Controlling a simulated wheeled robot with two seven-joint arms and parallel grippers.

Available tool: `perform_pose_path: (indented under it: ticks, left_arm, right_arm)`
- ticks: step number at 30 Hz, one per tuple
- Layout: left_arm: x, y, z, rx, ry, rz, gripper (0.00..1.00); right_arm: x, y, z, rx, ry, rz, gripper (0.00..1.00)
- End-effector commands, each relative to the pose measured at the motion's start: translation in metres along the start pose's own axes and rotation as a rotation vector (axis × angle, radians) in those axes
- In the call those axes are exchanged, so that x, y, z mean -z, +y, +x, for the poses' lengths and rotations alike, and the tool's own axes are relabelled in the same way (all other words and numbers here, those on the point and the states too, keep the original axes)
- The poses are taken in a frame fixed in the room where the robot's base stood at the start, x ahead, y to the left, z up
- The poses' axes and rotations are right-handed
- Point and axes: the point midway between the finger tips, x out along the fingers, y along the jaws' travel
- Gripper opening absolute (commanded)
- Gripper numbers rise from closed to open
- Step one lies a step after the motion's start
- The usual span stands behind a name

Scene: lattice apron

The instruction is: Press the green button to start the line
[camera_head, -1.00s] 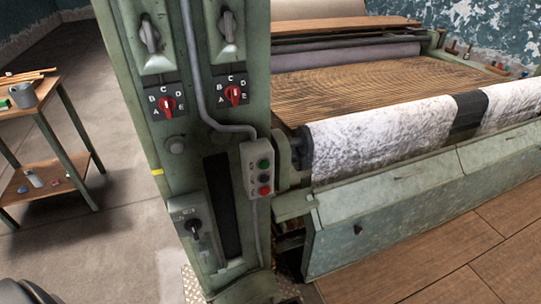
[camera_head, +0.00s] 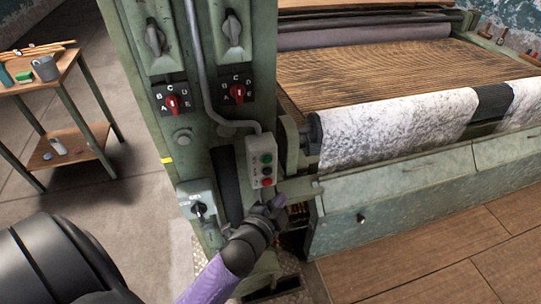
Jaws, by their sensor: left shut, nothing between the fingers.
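The green button (camera_head: 267,158) is the top one on a small grey control box (camera_head: 252,161) fixed to the green machine post. A dark button sits below it and a red button (camera_head: 267,182) is at the bottom. My left gripper (camera_head: 276,203) is shut and empty. It shows just below the control box, a little under the red button, apart from the green button in the picture. Whether it touches the box or post cannot be told. My right gripper is not in view.
Red selector knobs (camera_head: 238,93) and a lower switch (camera_head: 201,208) are on the post. A roller with white fabric (camera_head: 395,130) and a machine panel (camera_head: 415,195) lie to the right. A wooden cart (camera_head: 70,145) stands at left, with open floor between.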

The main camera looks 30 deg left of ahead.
Motion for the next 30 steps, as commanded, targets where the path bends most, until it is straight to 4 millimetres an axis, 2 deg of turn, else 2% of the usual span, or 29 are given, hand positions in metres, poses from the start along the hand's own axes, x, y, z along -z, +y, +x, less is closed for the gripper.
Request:
perform_pose_path:
  ticks: [11,24,30]
  left_arm:
    - [-0.003,-0.002,0.004,-0.001,0.001,0.000,0.00]
    - [-0.035,-0.032,0.047,-0.001,0.000,0.002,0.00]
    - [-0.044,-0.041,0.059,-0.002,-0.001,0.000,0.00]
  right_arm:
    - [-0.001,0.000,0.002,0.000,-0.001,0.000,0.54]
    - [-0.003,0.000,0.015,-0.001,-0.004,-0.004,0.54]
    - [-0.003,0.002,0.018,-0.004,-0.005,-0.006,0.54]
